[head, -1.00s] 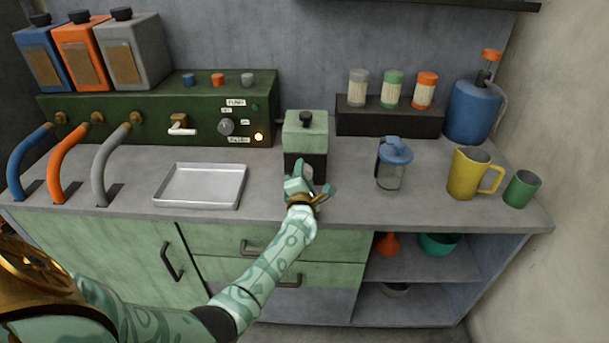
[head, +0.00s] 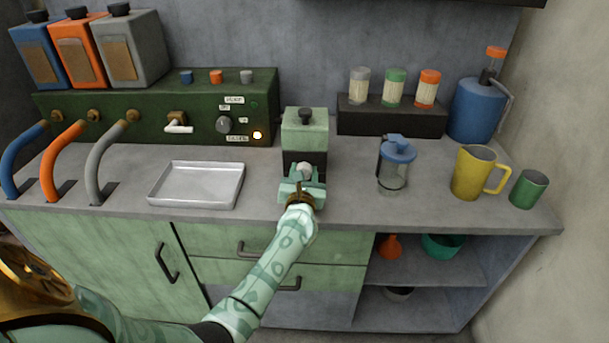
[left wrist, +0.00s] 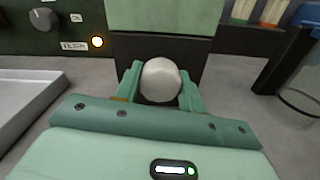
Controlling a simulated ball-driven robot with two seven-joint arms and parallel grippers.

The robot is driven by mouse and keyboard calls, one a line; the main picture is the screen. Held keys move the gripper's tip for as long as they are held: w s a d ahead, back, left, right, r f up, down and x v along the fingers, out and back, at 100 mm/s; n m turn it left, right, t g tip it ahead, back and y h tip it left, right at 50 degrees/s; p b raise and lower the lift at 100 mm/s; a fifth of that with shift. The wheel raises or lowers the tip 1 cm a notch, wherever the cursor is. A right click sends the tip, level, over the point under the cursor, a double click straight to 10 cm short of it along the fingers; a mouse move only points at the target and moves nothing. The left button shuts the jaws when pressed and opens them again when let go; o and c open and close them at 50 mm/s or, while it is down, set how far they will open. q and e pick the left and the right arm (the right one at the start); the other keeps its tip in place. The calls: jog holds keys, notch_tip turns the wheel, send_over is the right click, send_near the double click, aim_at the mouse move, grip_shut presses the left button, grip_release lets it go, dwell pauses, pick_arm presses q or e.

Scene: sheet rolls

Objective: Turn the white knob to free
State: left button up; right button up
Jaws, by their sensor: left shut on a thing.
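The white knob (left wrist: 160,80) sits on the black lower front of a small green box (head: 305,130). In the left wrist view it is between the two green fingers of my left gripper (left wrist: 160,88), which is shut on it. The head view also shows my left gripper (head: 303,176) at the knob (head: 305,167), in front of the box. The box stands upright on the counter and has a dark cap on top. No marking for free can be read by the knob. My right gripper is not in view.
A metal tray (head: 197,184) lies left of the box. A dark green panel (head: 150,112) with a grey dial and a lit lamp stands behind it. A blue-lidded jar (head: 394,168) and a yellow jug (head: 472,173) stand to the right on the grey counter.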

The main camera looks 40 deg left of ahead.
pick_arm(q)
jog(key=n, duration=0.1)
jog(key=n+b, duration=0.1)
jog(key=n, duration=0.1)
jog(key=shift+d+f+n, duration=0.1)
jog(key=shift+f+n, duration=0.2)
jog(key=shift+n+b, duration=0.75)
jog(key=shift+n, duration=0.95)
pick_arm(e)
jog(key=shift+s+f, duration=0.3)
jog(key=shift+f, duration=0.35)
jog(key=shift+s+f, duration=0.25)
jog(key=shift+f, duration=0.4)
pick_arm(q)
jog(key=shift+r, duration=0.1)
jog(key=o, duration=1)
jog(key=shift+r, duration=0.1)
jog(key=shift+c, duration=0.2)
